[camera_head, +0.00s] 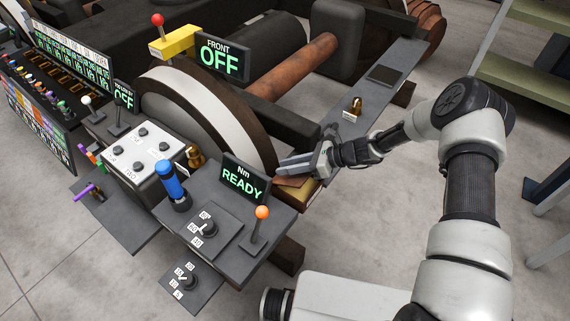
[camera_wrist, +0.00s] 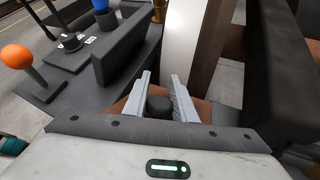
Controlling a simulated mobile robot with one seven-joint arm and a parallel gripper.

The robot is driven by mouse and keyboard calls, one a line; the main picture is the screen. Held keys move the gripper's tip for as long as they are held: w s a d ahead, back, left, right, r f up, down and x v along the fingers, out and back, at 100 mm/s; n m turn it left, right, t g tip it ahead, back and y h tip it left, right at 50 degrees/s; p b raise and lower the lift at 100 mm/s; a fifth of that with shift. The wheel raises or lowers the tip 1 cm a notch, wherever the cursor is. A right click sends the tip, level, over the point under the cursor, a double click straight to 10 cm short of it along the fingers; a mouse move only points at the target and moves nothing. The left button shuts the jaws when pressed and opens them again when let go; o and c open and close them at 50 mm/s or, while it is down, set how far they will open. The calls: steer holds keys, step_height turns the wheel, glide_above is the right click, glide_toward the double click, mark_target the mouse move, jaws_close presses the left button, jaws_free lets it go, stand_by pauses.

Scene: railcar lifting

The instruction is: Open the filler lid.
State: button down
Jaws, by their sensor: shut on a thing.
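My gripper (camera_head: 290,166) is beside the wheel, just right of the READY display, above a brown flap (camera_head: 292,182) on a yellowish box (camera_head: 303,195). In the wrist view, the two grey fingers (camera_wrist: 160,98) stand on either side of a short dark round knob (camera_wrist: 159,106), and I take them as shut on it. A brown surface (camera_wrist: 197,108) spreads around and under the knob. This brown piece looks like the filler lid. The fingers hide part of it in the head view, and whether it is raised at all cannot be told.
The READY display (camera_head: 243,179) stands close left of my gripper, with an orange-knobbed lever (camera_head: 261,213) in front. The large wheel (camera_head: 205,110) rises behind. A grey plate (camera_head: 375,95) with a small brass piece (camera_head: 356,106) lies to the right. Open floor lies farther right.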

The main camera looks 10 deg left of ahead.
steer(key=a+h, duration=0.1)
steer(key=a+r+h+p, duration=0.1)
steer(key=shift+w+g+h, duration=0.3)
steer(key=shift+w+g, duration=0.05)
steer(key=shift+g, duration=0.05)
steer(key=shift+w+a+m+h, duration=0.25)
steer(key=shift+a+m+h, duration=0.2)
steer(key=shift+h, duration=0.45)
steer(key=shift+w+a+f+m+g+h+b, duration=0.1)
steer(key=shift+w+a+m+g+h+b, duration=0.2)
steer(key=shift+a+h+b, duration=0.4)
steer(key=shift+w+a+f+m+g+h+b, duration=0.15)
steer(key=shift+a+g+h+b, duration=0.25)
steer(key=shift+h, duration=0.65)
steer(key=shift+w+a+f+m+g+h+b, duration=0.15)
steer(key=shift+a+g+h+b, duration=0.25)
steer(key=shift+h+b, duration=0.4)
steer(key=shift+r, duration=0.1)
steer(key=c, duration=1.5)
jaws_free()
